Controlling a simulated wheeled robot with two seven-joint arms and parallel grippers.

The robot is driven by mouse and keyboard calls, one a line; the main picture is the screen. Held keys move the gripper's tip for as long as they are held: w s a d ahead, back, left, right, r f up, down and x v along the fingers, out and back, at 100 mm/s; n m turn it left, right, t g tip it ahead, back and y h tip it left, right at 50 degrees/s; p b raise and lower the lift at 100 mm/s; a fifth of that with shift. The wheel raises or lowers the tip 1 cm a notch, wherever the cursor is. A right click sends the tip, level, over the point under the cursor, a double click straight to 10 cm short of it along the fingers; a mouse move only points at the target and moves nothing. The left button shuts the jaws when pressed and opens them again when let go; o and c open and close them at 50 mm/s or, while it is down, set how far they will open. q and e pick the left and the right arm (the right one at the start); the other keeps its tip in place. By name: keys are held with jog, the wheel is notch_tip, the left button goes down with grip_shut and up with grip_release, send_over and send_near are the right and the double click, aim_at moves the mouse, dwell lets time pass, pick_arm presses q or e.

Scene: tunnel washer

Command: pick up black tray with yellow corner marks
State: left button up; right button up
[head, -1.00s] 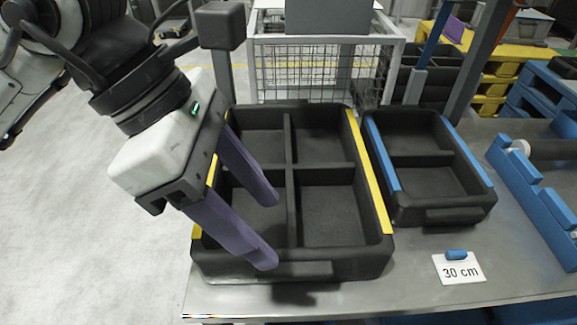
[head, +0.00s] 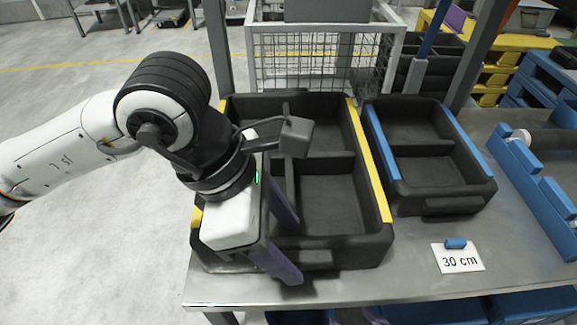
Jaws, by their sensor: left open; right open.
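The black tray with yellow edge strips (head: 375,185) lies on the grey metal table, with its inside split into compartments that look empty. My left gripper (head: 296,254) is open and points down over the tray's near left part. One purple finger is over the tray's inside and the other is at its near wall. I cannot tell whether either finger touches the tray. My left arm hides much of the tray's left side. My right gripper is not in view.
A smaller black tray with blue strips (head: 435,207) stands close on the right. A blue rack (head: 535,200) is at the far right. A wire cage (head: 318,60) stands behind. The table's front right is clear.

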pick_arm(q)
jog(key=shift+f, duration=0.1)
jog(key=shift+c, duration=0.4)
jog(key=c, duration=1.1)
jog(key=shift+c, duration=0.9)
